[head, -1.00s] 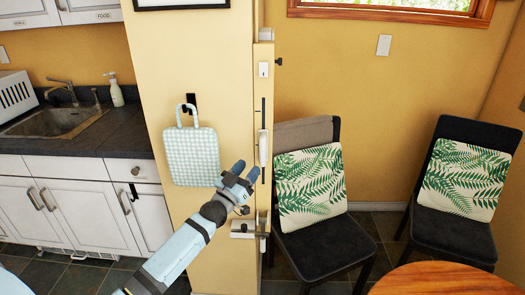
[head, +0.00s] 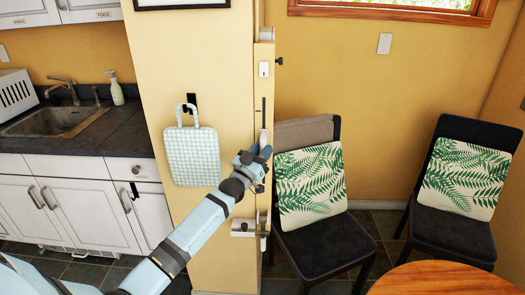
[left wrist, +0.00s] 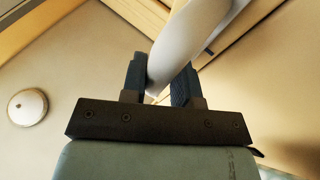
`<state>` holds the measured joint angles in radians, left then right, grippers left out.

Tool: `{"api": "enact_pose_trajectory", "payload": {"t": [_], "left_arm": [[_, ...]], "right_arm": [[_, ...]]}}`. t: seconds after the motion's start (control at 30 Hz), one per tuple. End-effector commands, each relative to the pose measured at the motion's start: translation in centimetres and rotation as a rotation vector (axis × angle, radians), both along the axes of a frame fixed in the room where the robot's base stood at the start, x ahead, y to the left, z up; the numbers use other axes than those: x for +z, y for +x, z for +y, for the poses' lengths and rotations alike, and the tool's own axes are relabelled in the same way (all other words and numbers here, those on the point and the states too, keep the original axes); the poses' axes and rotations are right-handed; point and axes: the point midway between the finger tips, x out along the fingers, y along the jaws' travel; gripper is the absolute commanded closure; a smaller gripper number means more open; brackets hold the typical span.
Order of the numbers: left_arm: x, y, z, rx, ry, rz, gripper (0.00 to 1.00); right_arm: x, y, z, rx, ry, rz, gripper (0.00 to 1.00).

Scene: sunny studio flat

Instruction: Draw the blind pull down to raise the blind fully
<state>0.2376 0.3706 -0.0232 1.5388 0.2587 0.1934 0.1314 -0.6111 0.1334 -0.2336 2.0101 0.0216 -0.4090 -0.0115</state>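The blind pull (head: 264,138) is a white, slim handle hanging at the narrow edge of the yellow wall pillar, left of the chairs. My left gripper (head: 256,156) is at its lower part and hides some of it in the head view. In the left wrist view, the white pull (left wrist: 190,40) runs down between the two dark fingers of my left gripper (left wrist: 160,78), its lower tip between them. The blind itself does not show. My right gripper is not in view.
Two dark chairs (head: 312,249) with leaf-print cushions stand at the right. A round wooden table (head: 435,281) fills the lower right corner.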

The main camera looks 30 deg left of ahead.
Motion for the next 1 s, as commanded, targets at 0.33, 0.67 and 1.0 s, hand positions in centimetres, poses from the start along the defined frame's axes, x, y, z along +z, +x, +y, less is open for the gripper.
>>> {"api": "enact_pose_trajectory", "payload": {"t": [0.33, 0.67, 1.0], "left_arm": [[-0.3, 0.0, -0.1, -0.001, 0.002, -0.003, 1.0], [-9.1, 0.0, -0.2, -0.001, 0.001, 0.005, 1.0], [-12.6, 0.0, -0.2, -0.001, 0.002, 0.002, 1.0]], "right_arm": [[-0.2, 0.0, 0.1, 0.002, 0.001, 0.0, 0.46], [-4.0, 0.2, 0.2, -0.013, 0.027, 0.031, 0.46], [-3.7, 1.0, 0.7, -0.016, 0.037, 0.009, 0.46]]}}
